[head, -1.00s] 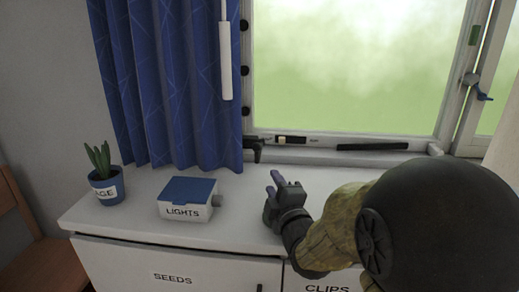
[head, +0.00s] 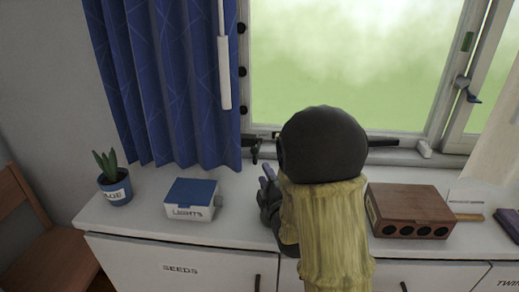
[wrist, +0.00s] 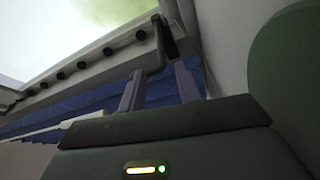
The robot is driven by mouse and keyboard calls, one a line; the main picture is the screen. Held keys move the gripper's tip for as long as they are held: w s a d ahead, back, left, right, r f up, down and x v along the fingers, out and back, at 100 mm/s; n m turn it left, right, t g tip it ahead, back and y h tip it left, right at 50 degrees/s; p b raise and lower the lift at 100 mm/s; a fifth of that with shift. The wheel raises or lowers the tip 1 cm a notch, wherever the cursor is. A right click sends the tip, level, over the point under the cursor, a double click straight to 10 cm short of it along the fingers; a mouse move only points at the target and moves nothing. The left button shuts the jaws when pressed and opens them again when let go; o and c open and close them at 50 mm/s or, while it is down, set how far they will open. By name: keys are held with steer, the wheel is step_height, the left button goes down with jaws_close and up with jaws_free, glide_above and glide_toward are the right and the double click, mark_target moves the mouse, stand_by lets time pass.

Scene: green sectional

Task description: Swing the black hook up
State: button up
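The black hook (head: 254,148) is on the lower left of the window frame, beside the curtain's edge, and hangs down. In the wrist view a dark hooked lever (wrist: 158,48), likely the same hook, shows beyond my fingers. My gripper (head: 268,178) is below the hook, over the white cabinet top and partly hidden by my arm. In the wrist view my gripper (wrist: 160,86) has its two fingers apart with nothing between them. The hook appears ahead of the gap, and I see no contact.
A blue curtain (head: 175,80) hangs left of the window. On the white cabinet top stand a blue-lidded LIGHTS box (head: 190,198), a potted plant (head: 115,187) and a brown box with round holes (head: 410,210). A wooden chair (head: 30,225) is at left.

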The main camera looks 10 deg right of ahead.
steer(key=shift+w+r+p, duration=0.15)
steer(key=shift+w+p, duration=0.2)
steer(key=shift+p, duration=0.9)
steer(key=shift+w, duration=0.2)
steer(key=w, duration=0.2)
steer(key=w+p, duration=0.1)
steer(key=w, duration=0.5)
steer(key=shift+w+a+r, duration=0.1)
steer(key=shift+w+a, duration=0.05)
steer(key=shift+a, duration=0.15)
